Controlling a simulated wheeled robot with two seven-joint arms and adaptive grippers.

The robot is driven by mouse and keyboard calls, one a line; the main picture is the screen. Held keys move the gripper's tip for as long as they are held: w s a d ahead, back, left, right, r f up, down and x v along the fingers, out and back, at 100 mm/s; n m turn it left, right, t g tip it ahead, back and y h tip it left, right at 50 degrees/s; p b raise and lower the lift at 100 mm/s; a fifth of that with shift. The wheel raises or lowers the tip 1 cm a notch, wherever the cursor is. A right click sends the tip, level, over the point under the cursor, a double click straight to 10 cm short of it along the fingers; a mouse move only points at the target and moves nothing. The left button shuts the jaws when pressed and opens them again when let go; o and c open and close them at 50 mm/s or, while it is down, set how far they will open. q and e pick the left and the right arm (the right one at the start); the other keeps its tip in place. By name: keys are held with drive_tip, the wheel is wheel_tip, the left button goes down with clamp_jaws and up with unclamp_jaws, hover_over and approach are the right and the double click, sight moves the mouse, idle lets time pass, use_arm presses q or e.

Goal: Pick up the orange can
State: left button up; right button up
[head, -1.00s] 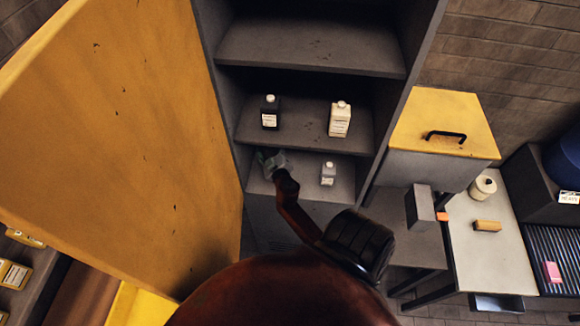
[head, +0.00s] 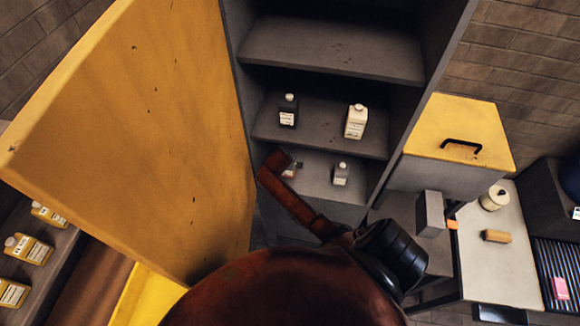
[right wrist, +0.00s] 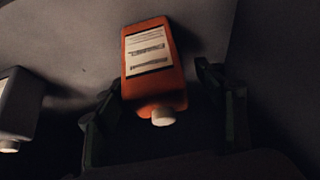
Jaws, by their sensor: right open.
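In the right wrist view the orange can (right wrist: 152,62) has a white label and a white cap that faces the camera. It lies between the two dark fingers of my right gripper (right wrist: 160,92), which are open. A dark gap shows between the can and the right finger; contact at the left finger is hard to tell. In the head view my red right arm reaches to the lower shelf of the cabinet, and its wrist largely hides the gripper and the can there. My left gripper is in neither view.
A grey bottle (head: 341,173) stands on the same shelf to the right and shows beside the left finger (right wrist: 18,105). A black bottle (head: 288,111) and a white bottle (head: 355,122) stand one shelf above. The open yellow door (head: 150,130) flanks the left.

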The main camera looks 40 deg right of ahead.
drive_tip(key=x, duration=0.2)
drive_tip(key=p+x, duration=0.1)
drive_tip(key=x, duration=0.2)
drive_tip(key=shift+d+r, duration=0.15)
drive_tip(key=shift+d, duration=0.1)
drive_tip(key=shift+c, duration=0.7)
drive_tip(key=c, duration=1.4)
drive_tip(key=shift+r, duration=0.1)
drive_tip(key=shift+c, duration=0.5)
drive_tip(key=shift+r, duration=0.15)
